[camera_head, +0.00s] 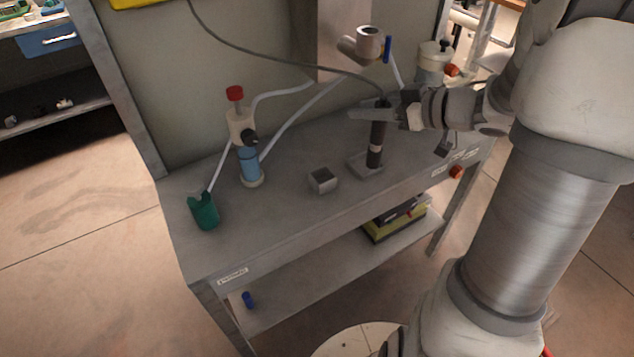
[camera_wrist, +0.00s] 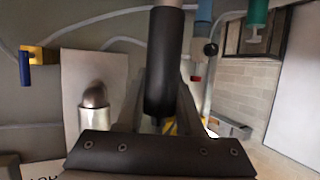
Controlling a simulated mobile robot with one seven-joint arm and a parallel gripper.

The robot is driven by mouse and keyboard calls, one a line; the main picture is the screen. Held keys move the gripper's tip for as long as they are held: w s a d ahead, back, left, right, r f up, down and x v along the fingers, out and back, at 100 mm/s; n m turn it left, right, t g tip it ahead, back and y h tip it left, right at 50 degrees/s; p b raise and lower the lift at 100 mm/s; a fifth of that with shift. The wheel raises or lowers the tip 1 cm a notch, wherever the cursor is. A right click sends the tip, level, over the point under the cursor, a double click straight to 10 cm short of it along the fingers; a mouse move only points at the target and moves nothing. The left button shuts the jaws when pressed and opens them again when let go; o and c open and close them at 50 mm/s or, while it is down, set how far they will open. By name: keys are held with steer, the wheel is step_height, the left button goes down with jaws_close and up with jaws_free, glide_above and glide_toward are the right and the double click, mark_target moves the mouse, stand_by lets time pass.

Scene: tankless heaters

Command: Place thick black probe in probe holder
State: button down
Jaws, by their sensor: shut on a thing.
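The thick black probe (camera_head: 376,140) stands about upright over a flat grey plate on the bench. My gripper (camera_head: 372,115) is shut on its upper part, coming from the right. I cannot tell whether the probe's lower end touches the plate (camera_head: 357,165). A cable runs from its top to the upper left. In the wrist view the black probe (camera_wrist: 164,60) lies between my fingers (camera_wrist: 163,110). Which part is the probe holder is not clear: a round metal cup (camera_head: 369,42) on the column, also in the wrist view (camera_wrist: 94,120), or the plate.
A small open grey box (camera_head: 322,180) stands left of the probe on the bench (camera_head: 270,225). A blue-bodied device with a red cap (camera_head: 235,93) and a green cup (camera_head: 204,211) are further left. A white canister (camera_head: 432,65) stands behind. The bench front is clear.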

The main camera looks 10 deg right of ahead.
steer(key=w+a+f+b, duration=0.5)
steer(key=w+a+f, duration=0.1)
steer(key=a+f, duration=0.3)
steer(key=shift+w+a+f+b, duration=0.2)
steer(key=shift+f+b, duration=0.15)
steer(key=shift+f, duration=0.7)
steer(key=c, duration=0.5)
jaws_free()
steer(key=shift+c, duration=0.2)
steer(key=p+v, duration=0.3)
steer(key=v, duration=0.9)
